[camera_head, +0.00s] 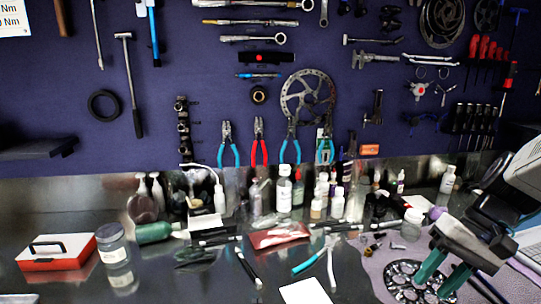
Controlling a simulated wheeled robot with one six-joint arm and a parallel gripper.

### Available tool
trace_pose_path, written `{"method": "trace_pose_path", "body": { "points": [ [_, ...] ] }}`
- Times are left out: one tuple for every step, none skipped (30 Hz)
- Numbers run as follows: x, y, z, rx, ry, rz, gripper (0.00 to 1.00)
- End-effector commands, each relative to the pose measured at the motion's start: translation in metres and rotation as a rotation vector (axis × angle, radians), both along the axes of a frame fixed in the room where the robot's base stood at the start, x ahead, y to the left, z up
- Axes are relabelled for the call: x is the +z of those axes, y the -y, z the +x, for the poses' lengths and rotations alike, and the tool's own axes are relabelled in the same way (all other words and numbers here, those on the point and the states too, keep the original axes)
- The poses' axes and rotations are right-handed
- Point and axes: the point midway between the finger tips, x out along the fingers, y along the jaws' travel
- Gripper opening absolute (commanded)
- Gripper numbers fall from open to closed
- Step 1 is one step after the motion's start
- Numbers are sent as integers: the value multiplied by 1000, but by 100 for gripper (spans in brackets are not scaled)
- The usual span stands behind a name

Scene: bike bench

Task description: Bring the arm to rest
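My gripper (431,289) is at the lower right in the head view, with teal fingertips pointing down and to the left. The two fingers stand apart, and no held object shows between them. A round metal part with cut-outs (401,270) lies on a light purple mat (377,267) below and behind the fingertips. I cannot tell how high the fingertips are above it. My arm comes in from the right edge.
Bottles (284,190) and small containers line the back of the metal bench. A red-and-white box (55,254) and a grey jar (112,245) stand at left. Pliers with blue handles (312,262) and a red packet (279,236) lie mid-bench. Tools hang on the dark wall panel (190,60).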

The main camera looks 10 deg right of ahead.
Motion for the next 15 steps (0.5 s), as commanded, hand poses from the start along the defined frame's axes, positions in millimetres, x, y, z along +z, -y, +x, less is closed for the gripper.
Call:
{"method": "trace_pose_path", "body": {
  "points": [
    [6,-12,-12,20,-26,-85,37],
    [9,-16,-18,23,-40,-133,37],
    [13,-21,-27,29,-52,-198,37],
    [16,-25,-33,37,-52,-245,37],
    [19,-28,-39,46,-48,-291,37],
    [23,-32,-45,64,-33,-348,37],
    [26,-35,-50,81,-16,-387,37],
    [30,-38,-54,104,5,-422,37],
    [34,-42,-58,142,38,-459,37],
    [37,-46,-61,176,66,-483,37],
    [41,-49,-64,207,93,-500,37],
    [44,-54,-67,241,125,-515,37],
    [47,-59,-68,261,147,-518,37],
    [49,-63,-69,277,166,-519,37],
    [52,-67,-70,295,188,-520,37]
  ]
}}
